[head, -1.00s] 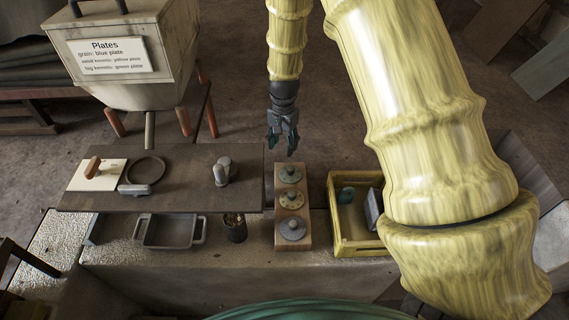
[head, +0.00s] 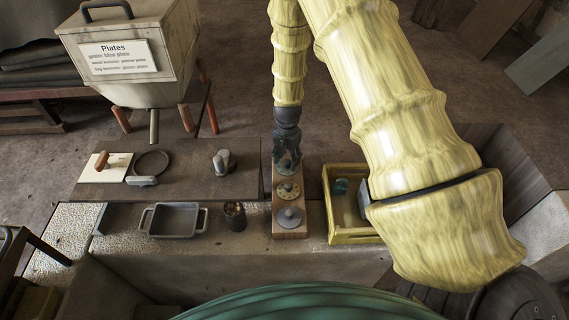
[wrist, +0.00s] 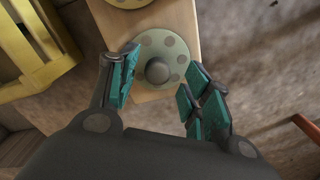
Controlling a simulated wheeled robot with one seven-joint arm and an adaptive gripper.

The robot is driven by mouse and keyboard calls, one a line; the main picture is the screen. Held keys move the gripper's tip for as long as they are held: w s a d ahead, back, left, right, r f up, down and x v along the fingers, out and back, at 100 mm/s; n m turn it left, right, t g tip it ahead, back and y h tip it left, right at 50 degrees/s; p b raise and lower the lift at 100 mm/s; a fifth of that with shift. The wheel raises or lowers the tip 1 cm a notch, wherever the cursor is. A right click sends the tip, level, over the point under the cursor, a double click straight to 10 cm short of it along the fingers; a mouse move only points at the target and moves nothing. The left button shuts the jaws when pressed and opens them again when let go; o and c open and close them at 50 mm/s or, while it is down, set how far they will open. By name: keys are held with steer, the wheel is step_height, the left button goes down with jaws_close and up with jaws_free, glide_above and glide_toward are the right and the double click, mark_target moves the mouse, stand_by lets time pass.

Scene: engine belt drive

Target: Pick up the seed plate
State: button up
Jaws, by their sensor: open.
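A wooden block (head: 291,234) holds a row of three round knobbed plates. The far one, a pale green plate (wrist: 174,48) with a round grey knob (wrist: 157,71) and a ring of darker spots, is close under my gripper in the wrist view. My gripper (head: 287,165) is open, with one teal-padded finger on each side of the knob; I cannot tell whether either touches it. In the head view my gripper mostly hides this plate. The middle yellowish plate (head: 288,190) and the near blue-grey plate (head: 290,217) show clear of it.
A yellow crate (head: 347,240) with a few items stands right of the block. A dark board (head: 190,183) with several parts lies left, a metal tray (head: 174,221) and a dark cup (head: 234,213) nearer. A hopper (head: 135,75) bears a plate-colour sign (head: 121,57).

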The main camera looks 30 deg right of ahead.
steer(key=shift+s+d+f, duration=0.1)
steer(key=shift+s+f, duration=0.15)
steer(key=shift+s, duration=0.25)
steer(key=shift+w+f, duration=0.45)
steer(key=shift+f, duration=0.1)
steer(key=shift+r, duration=0.1)
steer(key=shift+c, duration=0.6)
steer(key=shift+s+r, duration=0.1)
steer(key=shift+s, duration=0.05)
steer(key=c, duration=0.3)
jaws_close()
